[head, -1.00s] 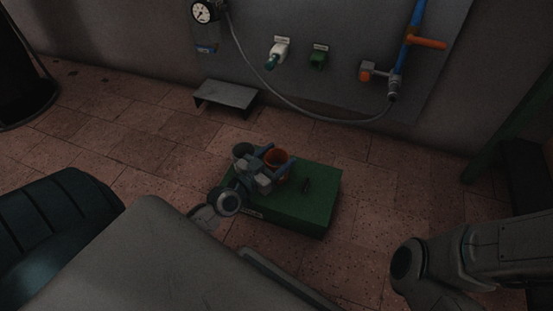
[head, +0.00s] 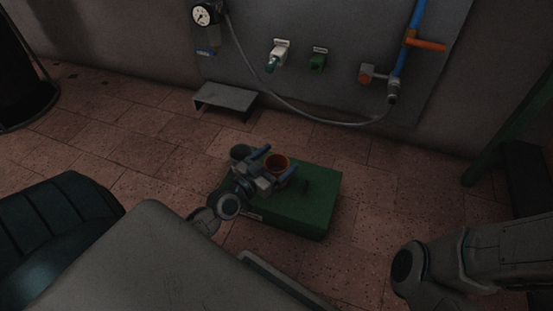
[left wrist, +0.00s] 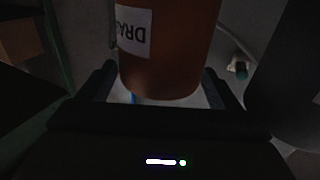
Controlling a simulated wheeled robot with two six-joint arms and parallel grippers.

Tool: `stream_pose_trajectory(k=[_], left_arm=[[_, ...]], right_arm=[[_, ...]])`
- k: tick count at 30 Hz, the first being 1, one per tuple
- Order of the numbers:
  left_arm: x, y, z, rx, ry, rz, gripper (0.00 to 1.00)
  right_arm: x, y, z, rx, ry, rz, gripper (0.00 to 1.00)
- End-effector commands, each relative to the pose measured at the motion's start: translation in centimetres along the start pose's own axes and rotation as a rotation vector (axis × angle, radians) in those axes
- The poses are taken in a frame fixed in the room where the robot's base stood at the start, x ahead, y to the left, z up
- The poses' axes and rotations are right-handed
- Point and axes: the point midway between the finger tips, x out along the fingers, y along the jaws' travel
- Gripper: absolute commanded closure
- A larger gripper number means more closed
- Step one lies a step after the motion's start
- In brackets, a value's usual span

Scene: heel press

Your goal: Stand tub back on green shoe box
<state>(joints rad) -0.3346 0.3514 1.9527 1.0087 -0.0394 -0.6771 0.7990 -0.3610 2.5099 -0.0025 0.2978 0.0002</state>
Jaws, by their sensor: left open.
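The orange tub (head: 277,164) appears upright on the green shoe box (head: 300,210), its open mouth facing up. In the left wrist view the orange tub (left wrist: 170,50) fills the upper middle and bears a white label reading "DRA", partly cut off. My left gripper (head: 279,160) is open, with one blue finger on either side of the tub. In the left wrist view the fingers (left wrist: 158,80) stand apart from the tub's sides. The tub's lower part is hidden by the gripper in the head view. My right gripper is out of view.
A low grey step (head: 225,98) stands by the wall panel, under a hanging hose (head: 300,112). Tiled floor around the box is clear.

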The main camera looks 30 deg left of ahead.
Motion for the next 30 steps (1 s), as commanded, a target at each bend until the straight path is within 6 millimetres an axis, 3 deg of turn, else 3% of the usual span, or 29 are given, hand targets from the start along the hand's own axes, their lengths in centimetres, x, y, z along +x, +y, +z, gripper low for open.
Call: stream_pose_trajectory(k=[12, 18, 30], left_arm=[[-7.7, 0.1, -0.3, 0.002, -0.003, 0.003, 0.15], [-10.6, 0.0, -0.5, 0.001, -0.001, 0.001, 0.15], [-12.0, 0.0, -0.5, 0.001, 0.004, 0.001, 0.15]], right_arm=[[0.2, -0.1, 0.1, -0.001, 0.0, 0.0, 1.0], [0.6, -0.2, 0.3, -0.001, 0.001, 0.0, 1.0], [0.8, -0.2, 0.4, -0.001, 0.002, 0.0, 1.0]])
